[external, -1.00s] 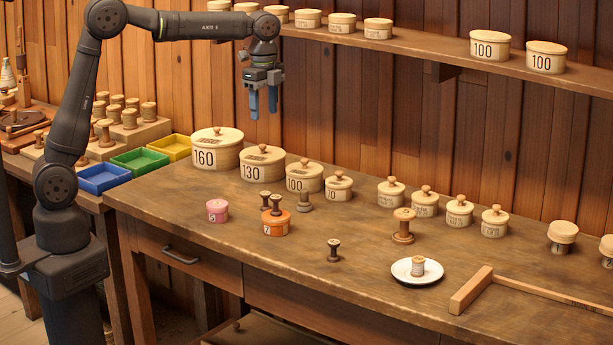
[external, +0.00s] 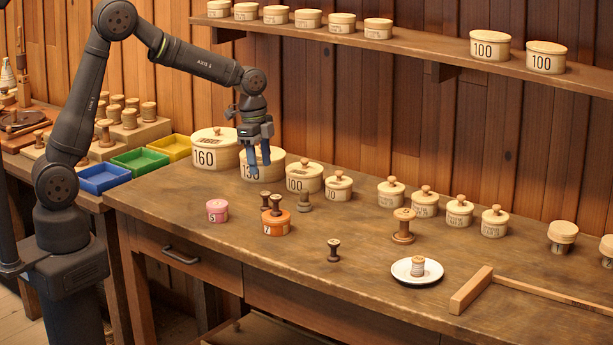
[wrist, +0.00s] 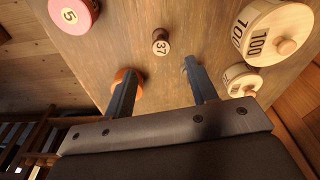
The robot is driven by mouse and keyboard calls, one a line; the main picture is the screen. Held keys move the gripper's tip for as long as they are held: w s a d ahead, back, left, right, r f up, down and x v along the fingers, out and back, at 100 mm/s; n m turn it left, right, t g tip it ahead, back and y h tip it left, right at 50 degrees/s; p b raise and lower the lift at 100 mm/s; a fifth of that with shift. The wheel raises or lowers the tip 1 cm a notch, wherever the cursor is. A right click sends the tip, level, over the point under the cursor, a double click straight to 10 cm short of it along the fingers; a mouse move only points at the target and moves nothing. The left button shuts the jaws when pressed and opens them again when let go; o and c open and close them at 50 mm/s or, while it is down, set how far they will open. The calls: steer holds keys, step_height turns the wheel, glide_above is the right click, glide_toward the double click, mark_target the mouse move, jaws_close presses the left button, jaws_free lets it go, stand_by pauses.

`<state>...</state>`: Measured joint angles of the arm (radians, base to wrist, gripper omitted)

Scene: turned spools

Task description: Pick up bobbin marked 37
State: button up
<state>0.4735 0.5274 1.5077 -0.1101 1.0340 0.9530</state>
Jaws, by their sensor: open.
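My gripper (external: 261,171) is open and empty, pointing down above the table. In the picture it overlaps the tin marked 130. Both fingers of my gripper (wrist: 158,72) show in the wrist view, apart from each other.
The orange tin (external: 276,226), pink tin (external: 217,211), grey bobbin (external: 304,203) and tin marked 100 (external: 304,179) stand close around. A small dark bobbin (external: 334,250) and a white saucer (external: 398,275) are further right. The front middle of the table is mostly clear.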

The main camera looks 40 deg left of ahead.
mark_target(265, 193)
steer(key=f, duration=0.3)
steer(key=d+f, duration=0.1)
steer(key=f, duration=0.6)
steer(key=shift+w+d+f, duration=0.2)
steer(key=c, duration=1)
